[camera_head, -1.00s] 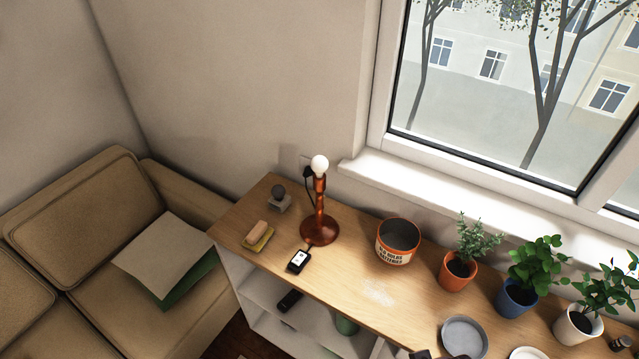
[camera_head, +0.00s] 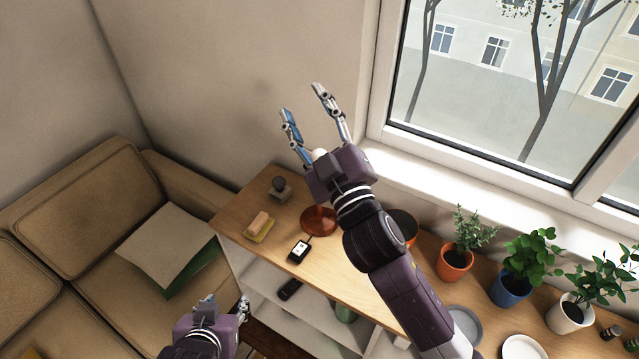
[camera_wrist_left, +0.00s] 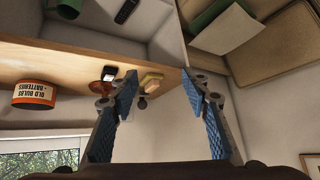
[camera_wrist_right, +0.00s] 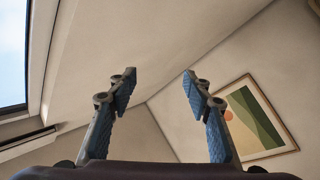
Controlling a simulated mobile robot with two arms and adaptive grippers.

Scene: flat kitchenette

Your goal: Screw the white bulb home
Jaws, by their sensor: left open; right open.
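The copper lamp stands on the wooden cabinet top, its round base (camera_head: 319,220) visible in the head view. A sliver of the white bulb (camera_head: 318,154) shows beside my right gripper's palm; the rest of the bulb and the stem are hidden. My right gripper (camera_head: 301,100) is open and empty, its fingers extending past the bulb toward the wall; whether it touches the bulb I cannot tell. My left gripper (camera_head: 225,302) is open and empty, low in front of the cabinet. The lamp base also shows in the left wrist view (camera_wrist_left: 109,73).
An orange can (camera_wrist_left: 35,95), labelled for old bulbs and batteries, stands right of the lamp, partly behind my right arm. A sponge (camera_head: 259,226), a dark knobbed object (camera_head: 279,187) and a small screen device (camera_head: 299,249) lie near the lamp. Potted plants (camera_head: 455,262) line the right.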

